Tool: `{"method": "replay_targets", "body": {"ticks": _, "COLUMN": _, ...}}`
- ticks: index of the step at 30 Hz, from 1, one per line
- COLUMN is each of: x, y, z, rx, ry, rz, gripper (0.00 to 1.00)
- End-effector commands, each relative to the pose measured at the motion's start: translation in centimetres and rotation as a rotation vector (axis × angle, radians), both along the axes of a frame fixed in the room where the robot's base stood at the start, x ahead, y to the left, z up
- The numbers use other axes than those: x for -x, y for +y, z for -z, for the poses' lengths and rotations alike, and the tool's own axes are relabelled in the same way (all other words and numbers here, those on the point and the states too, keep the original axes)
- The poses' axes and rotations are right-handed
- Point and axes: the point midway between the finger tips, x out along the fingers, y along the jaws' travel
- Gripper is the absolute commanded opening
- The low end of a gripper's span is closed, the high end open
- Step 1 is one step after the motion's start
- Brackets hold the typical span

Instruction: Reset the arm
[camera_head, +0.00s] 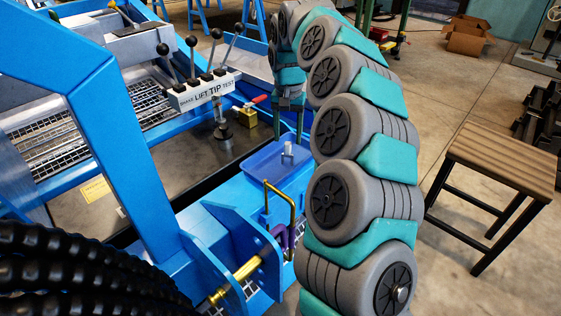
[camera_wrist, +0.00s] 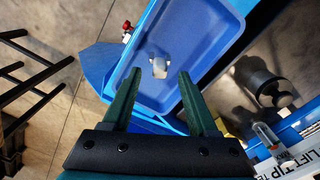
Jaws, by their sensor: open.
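My arm (camera_head: 347,130), grey with teal covers, arches up through the middle of the head view and bends down on its far side. My gripper (camera_wrist: 160,75) shows in the wrist view with its two green fingers apart and nothing between them. It points down over a blue tray (camera_wrist: 210,25), apart from it as far as I can tell. The tray is also in the head view (camera_head: 262,170). A small pale metal piece (camera_wrist: 159,67) stands in the tray, below the fingertips; it also shows in the head view (camera_head: 288,152).
A lever panel (camera_head: 203,92) marked LIFT TIP and a yellow valve with a red handle (camera_head: 247,114) stand left of the tray. A blue frame (camera_head: 110,120) rises at left. A stool (camera_head: 503,160) stands right, with open floor around it. A cardboard box (camera_head: 467,42) lies behind.

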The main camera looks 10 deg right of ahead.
Motion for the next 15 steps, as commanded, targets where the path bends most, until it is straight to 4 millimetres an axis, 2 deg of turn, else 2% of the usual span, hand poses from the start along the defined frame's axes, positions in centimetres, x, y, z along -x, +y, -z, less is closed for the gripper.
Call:
{"method": "replay_targets", "body": {"ticks": 3, "x": -0.1, "y": -0.1, "z": -2.1, "rx": 0.0, "ry": -0.004, "rz": 0.003, "gripper": 0.59}}
{"method": "replay_targets", "body": {"ticks": 7, "x": -0.1, "y": 0.0, "z": -3.6, "rx": 0.0, "ry": -0.003, "rz": 0.001, "gripper": 0.59}}
{"method": "replay_targets", "body": {"ticks": 15, "x": 0.0, "y": 0.0, "z": -4.4, "rx": -0.001, "ry": 0.0, "rz": 0.001, "gripper": 0.59}}
